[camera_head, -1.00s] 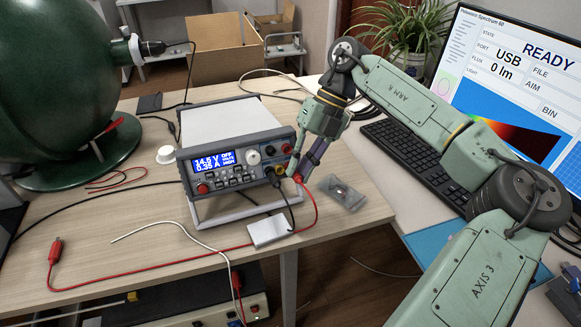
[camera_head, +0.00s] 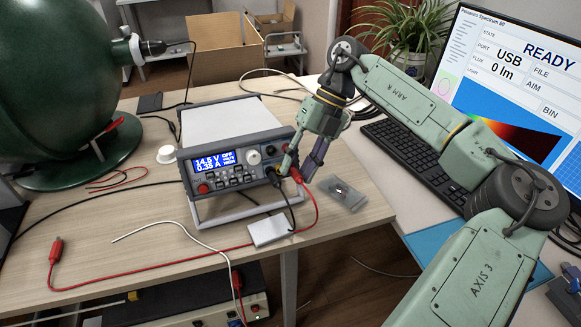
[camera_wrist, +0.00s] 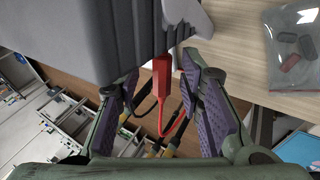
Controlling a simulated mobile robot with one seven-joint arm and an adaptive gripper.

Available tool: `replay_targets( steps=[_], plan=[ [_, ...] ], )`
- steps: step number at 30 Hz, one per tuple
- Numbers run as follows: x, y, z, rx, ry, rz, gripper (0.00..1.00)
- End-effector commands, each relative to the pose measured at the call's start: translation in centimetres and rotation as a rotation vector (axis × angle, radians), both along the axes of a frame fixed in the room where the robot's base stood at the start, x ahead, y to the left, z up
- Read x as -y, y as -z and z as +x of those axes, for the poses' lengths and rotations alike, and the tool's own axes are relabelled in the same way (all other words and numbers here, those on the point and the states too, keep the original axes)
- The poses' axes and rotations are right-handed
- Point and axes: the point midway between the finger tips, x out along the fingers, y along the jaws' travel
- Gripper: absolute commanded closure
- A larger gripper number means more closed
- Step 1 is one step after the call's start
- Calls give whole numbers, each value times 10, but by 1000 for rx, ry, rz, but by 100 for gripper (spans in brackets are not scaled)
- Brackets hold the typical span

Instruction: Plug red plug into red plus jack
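The red plug (camera_head: 297,175) is at the lower right of the power supply's (camera_head: 232,120) front, its red cable hanging down. In the wrist view the red plug (camera_wrist: 162,78) stands between my fingers, its far end against the grey supply. The jack at that end is hidden, so I cannot see how deep it sits. My gripper (camera_head: 304,168) is open around the plug, with a gap on both sides in the wrist view (camera_wrist: 160,88). A black plug (camera_head: 272,174) with a black cable sits to the left of the red plug.
A clear bag (camera_head: 341,194) of small parts lies right of the supply. A white block (camera_head: 269,231) lies in front, near the table edge. A red clip (camera_head: 56,250) and loose cables lie at left. The keyboard (camera_head: 405,150) is at right.

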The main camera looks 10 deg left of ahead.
Motion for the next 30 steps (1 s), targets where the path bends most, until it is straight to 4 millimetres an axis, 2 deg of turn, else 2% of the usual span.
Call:
replay_targets(
  steps=[9, 13, 24, 30],
  plan=[
    [1, -1, 0, -1, 0, -2, 63],
    [4, -10, 5, 0, 1, -4, 63],
    [27, -73, 37, 0, 1, -1, 63],
    [36, -96, 48, 0, -1, -1, 63]
  ],
)
